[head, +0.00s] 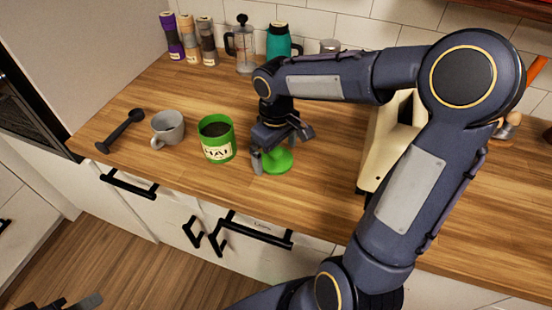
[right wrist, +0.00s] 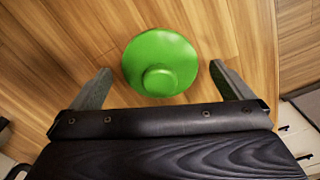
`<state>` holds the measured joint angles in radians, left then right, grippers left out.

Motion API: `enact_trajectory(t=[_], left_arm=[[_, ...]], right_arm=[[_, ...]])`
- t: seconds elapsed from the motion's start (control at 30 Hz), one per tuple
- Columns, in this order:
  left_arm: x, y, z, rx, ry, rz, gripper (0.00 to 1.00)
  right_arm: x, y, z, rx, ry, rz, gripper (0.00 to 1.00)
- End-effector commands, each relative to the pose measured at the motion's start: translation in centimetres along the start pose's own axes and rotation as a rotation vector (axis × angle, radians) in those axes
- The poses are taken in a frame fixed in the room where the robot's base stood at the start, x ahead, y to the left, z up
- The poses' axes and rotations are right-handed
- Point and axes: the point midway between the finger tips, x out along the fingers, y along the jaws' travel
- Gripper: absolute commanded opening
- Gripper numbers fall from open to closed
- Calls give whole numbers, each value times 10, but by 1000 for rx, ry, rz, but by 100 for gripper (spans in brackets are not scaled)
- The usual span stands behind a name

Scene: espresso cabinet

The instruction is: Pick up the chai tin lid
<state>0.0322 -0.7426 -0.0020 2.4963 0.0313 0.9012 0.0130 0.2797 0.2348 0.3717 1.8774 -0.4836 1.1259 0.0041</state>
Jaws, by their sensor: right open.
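The chai tin lid (head: 278,160) is a green disc with a round knob, lying on the wooden counter to the right of the green chai tin (head: 218,150). The tin is open, with dark contents. My right gripper (head: 281,148) is open over the lid and partly hides it. In the right wrist view, the lid (right wrist: 160,55) lies between the two spread fingers, with a gap on each side. Part of what looks like my left gripper (head: 75,303) shows at the bottom left edge; its jaws cannot be made out.
A grey mug (head: 168,128) and a black scoop-like tool (head: 120,131) lie left of the tin. Several jars (head: 190,40), a French press (head: 241,48) and a teal bottle (head: 279,41) stand at the back. A cream appliance (head: 381,145) stands right, partly behind my right arm.

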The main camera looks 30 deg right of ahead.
Motion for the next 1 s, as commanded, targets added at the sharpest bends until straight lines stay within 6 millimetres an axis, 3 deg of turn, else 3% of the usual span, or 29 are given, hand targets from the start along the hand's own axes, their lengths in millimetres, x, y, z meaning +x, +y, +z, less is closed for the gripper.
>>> enact_trajectory(t=[0.27, 0.6, 1.0], left_arm=[[0, 0, 0, 0, 0, 0, 38], [0, 0, 0, 0, 0, 0, 38], [0, 0, 0, 0, 0, 0, 38]], right_arm=[[3, 0, 0, 0, 1, 0, 100], [3, 0, 0, 0, 1, 0, 56], [-5, 0, -1, 0, 3, 2, 55]])
